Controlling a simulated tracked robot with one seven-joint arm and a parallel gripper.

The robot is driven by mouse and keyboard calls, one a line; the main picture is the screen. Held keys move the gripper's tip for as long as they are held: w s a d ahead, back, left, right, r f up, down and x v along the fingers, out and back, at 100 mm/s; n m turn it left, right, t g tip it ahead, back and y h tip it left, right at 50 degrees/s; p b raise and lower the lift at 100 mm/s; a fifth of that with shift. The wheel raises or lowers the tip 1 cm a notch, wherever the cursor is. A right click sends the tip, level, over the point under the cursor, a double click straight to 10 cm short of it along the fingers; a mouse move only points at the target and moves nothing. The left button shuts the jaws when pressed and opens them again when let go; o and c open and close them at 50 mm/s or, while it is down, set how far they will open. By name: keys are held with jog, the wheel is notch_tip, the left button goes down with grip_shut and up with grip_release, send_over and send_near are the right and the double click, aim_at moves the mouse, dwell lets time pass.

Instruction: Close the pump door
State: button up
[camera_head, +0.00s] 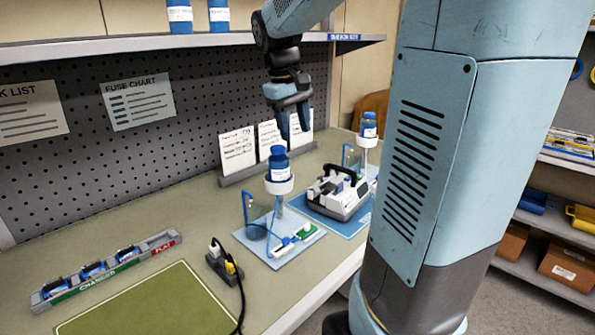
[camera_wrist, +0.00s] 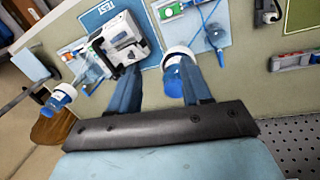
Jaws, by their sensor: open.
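The pump (camera_head: 338,192), a white and grey unit with a black carry handle, stands on a blue mat (camera_head: 345,226) on the bench. In the wrist view the pump (camera_wrist: 122,42) lies beyond the left finger, on the mat marked TEST (camera_wrist: 97,17). I cannot make out its door or how far it stands open. My gripper (camera_head: 295,127) is open and empty, raised above the bench behind a blue bottle in the head view. In the wrist view the gripper (camera_wrist: 160,72) points down with its fingers spread. It appears to touch nothing.
A blue-capped bottle (camera_head: 278,165) sits in a white holder on a pole by the light blue board (camera_head: 262,240). Another bottle (camera_head: 369,128) stands behind the pump.

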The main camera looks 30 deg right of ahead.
jog(key=w+d+f+n+g, duration=0.1)
jog(key=w+d+f+g, duration=0.1)
jog(key=w+d+f, duration=0.3)
jog(key=w+d+f+g, duration=0.15)
jog(key=w+d, duration=0.25)
jog(key=w, duration=0.4)
send_near(321, 178)
jog(key=shift+g, duration=0.35)
jog(key=x, duration=0.2)
jog(key=w+x, duration=0.1)
jog(key=x, duration=0.5)
jog(key=shift+w+d+f, duration=0.15)
jog(key=shift+w+f, duration=0.15)
jog(key=shift+w, duration=0.1)
jog(key=shift+c, duration=0.2)
